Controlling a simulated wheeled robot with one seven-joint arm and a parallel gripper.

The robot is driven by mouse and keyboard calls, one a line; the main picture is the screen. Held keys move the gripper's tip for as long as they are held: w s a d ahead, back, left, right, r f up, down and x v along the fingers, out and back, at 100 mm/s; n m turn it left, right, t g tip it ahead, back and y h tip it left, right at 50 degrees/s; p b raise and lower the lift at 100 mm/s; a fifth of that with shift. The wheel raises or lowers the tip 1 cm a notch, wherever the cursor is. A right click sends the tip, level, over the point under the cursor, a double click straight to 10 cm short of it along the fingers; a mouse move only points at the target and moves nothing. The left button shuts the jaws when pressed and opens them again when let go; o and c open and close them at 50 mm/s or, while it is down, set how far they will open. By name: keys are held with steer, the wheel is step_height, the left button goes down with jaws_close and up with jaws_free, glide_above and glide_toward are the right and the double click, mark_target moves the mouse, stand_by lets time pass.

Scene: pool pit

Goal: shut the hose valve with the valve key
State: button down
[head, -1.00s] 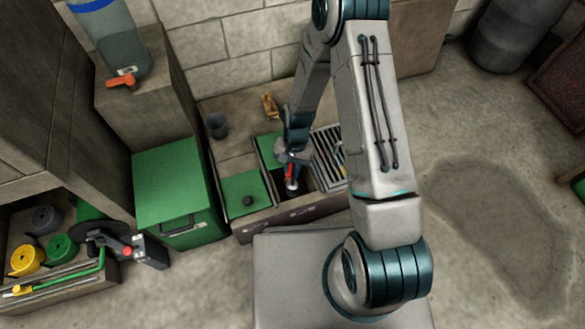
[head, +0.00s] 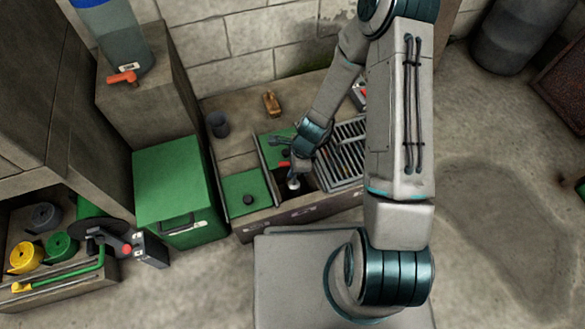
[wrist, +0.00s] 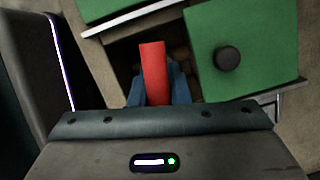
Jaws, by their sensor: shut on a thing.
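My gripper (head: 291,167) is over the open pit, between the green covers and the grate. It is shut on the red handle of the valve key (wrist: 153,72), which stands between the two blue-grey fingers in the wrist view. In the head view only a small red part of the key (head: 284,164) shows beside the gripper. A pale round-ended piece (head: 294,184) shows just below, in the dark opening. I cannot tell whether it is the key's lower end or part of the hose valve. The valve is otherwise hidden.
A green cover with a black knob (head: 246,186) lies left of the opening; another green cover (head: 275,146) lies behind. A metal grate (head: 345,155) lies right. A dark cup (head: 218,125) and a brown object (head: 271,104) stand behind. A green box (head: 170,180) stands left.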

stand_by(0.4)
steer(key=shift+r+p, duration=1.75)
steer(key=shift+r, duration=0.45)
step_height(320, 180, up, 9)
steer(key=p, duration=0.7)
steer(key=shift+f, duration=0.2)
